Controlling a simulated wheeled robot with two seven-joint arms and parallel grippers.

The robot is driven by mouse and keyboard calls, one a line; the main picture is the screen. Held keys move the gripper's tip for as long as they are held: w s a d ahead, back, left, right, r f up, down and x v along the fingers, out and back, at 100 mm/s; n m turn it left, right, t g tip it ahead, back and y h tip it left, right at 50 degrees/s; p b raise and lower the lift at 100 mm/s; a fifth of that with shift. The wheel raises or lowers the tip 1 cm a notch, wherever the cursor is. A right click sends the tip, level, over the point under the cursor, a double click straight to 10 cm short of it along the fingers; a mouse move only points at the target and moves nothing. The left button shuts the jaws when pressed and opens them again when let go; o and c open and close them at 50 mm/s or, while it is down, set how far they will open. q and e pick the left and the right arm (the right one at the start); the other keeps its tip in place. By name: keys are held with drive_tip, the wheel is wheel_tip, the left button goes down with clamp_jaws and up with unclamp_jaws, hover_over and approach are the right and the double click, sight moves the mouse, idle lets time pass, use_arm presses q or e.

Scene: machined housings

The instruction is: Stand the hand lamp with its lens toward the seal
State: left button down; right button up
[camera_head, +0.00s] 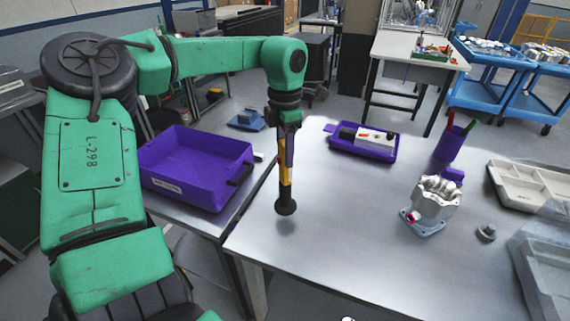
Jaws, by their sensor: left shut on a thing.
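My left gripper (286,150) points down over the table's left part and is shut on the hand lamp (286,178). The lamp is a slim yellow and black stick, held upright, with a wider round black end (286,206) at the bottom. That end is at or just above the tabletop; I cannot tell whether it touches. The fingers hide the lamp's upper part, and I cannot make out its lens. A silvery machined housing (437,203) stands to the right on the table. A small red ring (411,216), perhaps the seal, shows on its left side. My right gripper is not in view.
A purple tray (375,153) with small items lies at the back of the table (330,250). A purple cup (451,147) with pens, a small grey knob (486,232) and pale trays (513,190) are at right. A purple bin (190,195) stands left. The tabletop between lamp and housing is clear.

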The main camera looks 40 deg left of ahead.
sight(285, 178)
use_arm(q)
drive_tip(key=f, duration=0.4)
drive_tip(key=shift+w+d+f+p, duration=0.15)
drive_tip(key=shift+w+d+p, duration=0.05)
drive_tip(key=shift+d+p, duration=0.2)
drive_tip(key=shift+w+a+f, duration=0.1)
drive_tip(key=shift+f, duration=0.05)
drive_tip(key=shift+a, duration=0.1)
drive_tip(key=shift+s+f+b, duration=0.15)
drive_tip(key=shift+s+b, duration=0.05)
drive_tip(key=shift+b, duration=0.1)
drive_tip(key=c, duration=0.5)
unclamp_jaws()
drive_tip(key=shift+o, duration=0.3)
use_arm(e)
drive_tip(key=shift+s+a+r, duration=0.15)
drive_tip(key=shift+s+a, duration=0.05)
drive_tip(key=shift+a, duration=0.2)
use_arm(q)
drive_tip(key=shift+w, duration=0.1)
